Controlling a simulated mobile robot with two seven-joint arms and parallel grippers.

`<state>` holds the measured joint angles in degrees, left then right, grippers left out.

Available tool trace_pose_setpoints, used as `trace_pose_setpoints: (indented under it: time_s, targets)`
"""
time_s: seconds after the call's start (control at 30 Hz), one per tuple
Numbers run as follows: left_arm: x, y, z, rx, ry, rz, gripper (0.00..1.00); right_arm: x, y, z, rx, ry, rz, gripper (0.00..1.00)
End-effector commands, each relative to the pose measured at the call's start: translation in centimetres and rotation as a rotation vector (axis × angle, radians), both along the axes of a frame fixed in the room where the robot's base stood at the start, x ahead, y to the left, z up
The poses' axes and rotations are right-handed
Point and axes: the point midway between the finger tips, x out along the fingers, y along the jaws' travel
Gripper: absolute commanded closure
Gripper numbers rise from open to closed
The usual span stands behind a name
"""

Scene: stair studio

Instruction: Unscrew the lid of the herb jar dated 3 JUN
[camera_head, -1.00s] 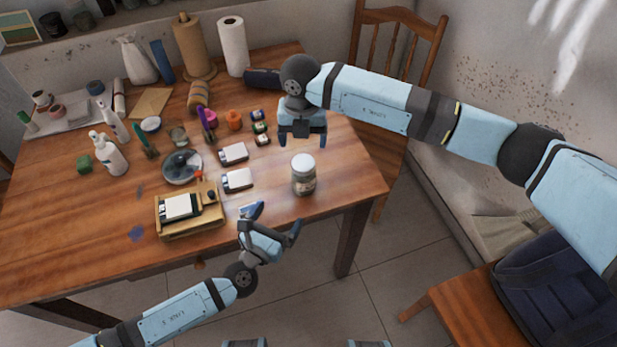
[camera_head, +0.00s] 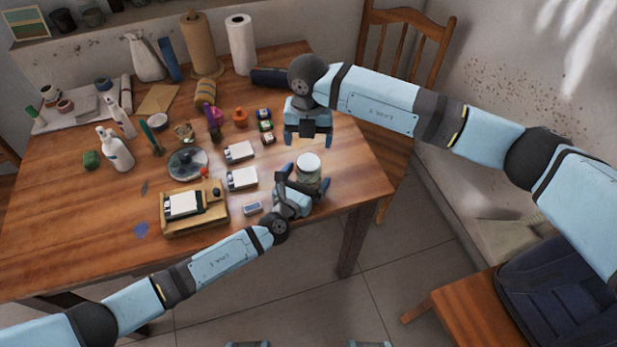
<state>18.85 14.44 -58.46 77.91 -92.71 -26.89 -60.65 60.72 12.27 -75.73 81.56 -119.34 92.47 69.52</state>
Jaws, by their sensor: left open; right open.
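The herb jar (camera_head: 308,170) stands upright near the right front of the wooden table, with its pale lid (camera_head: 309,161) on top. It is too small to read a date on it. My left gripper (camera_head: 302,180) is open at the jar's front left side, its fingers partly hiding the jar's lower body; I cannot tell whether they touch it. My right gripper (camera_head: 308,139) is open and empty, pointing down, just behind and above the jar's lid.
Left of the jar lie white boxes (camera_head: 241,178) and a small white and blue block (camera_head: 252,208). A wooden tray (camera_head: 196,228) holds a white pad. The table's right side is clear.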

Motion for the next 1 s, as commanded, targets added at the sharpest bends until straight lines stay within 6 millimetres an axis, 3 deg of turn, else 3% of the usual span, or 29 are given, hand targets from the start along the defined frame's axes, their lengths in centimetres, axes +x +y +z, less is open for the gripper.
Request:
trace_pose_setpoints:
  time_s: [0.1, 0.13, 0.53, 0.67, 1.0]
  targets:
    - [-0.01, 0.00, 0.01, 0.000, 0.000, 0.000, 0.01, -0.01, 0.01, 0.00, 0.000, 0.000, 0.000, 0.19]
    - [-0.01, 0.00, 0.01, 0.000, 0.000, 0.000, 0.05, -0.01, 0.01, 0.00, 0.000, 0.000, 0.000, 0.19]
    - [-0.02, 0.02, 0.02, 0.000, 0.000, 0.000, 0.97, -0.02, 0.02, -0.01, 0.000, 0.000, -0.013, 0.19]
    - [-0.02, 0.02, 0.02, 0.000, 0.000, 0.000, 0.97, -0.04, 0.07, -0.04, 0.001, 0.001, -0.122, 0.19]
    - [-0.02, 0.03, 0.02, 0.000, 0.000, 0.000, 0.97, -0.01, 0.08, 0.00, 0.001, 0.000, -0.651, 0.19]
